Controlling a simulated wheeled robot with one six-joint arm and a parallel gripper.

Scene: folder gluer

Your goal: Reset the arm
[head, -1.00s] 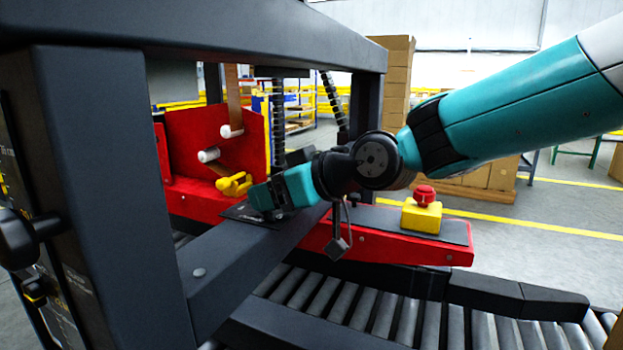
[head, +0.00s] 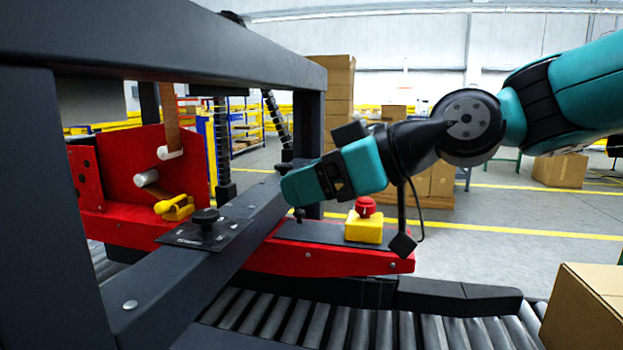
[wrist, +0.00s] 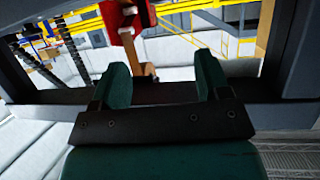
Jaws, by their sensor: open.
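My gripper (head: 287,190) is the teal end of my arm, held in the air over the dark frame beam (head: 215,250), to the right of a black knob (head: 206,217) on a dark plate. In the wrist view my gripper (wrist: 165,85) shows its two teal fingers spread wide apart, with nothing between them. My arm reaches in from the upper right, bent at the wrist joint. The knob stands free of the gripper on its plate.
A yellow box with a red button (head: 364,222) sits on the red rail below my wrist. A yellow handle (head: 174,207) is on the left. Rollers (head: 300,320) run below. A cardboard box (head: 588,308) stands at the lower right. Dark frame posts enclose the left side.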

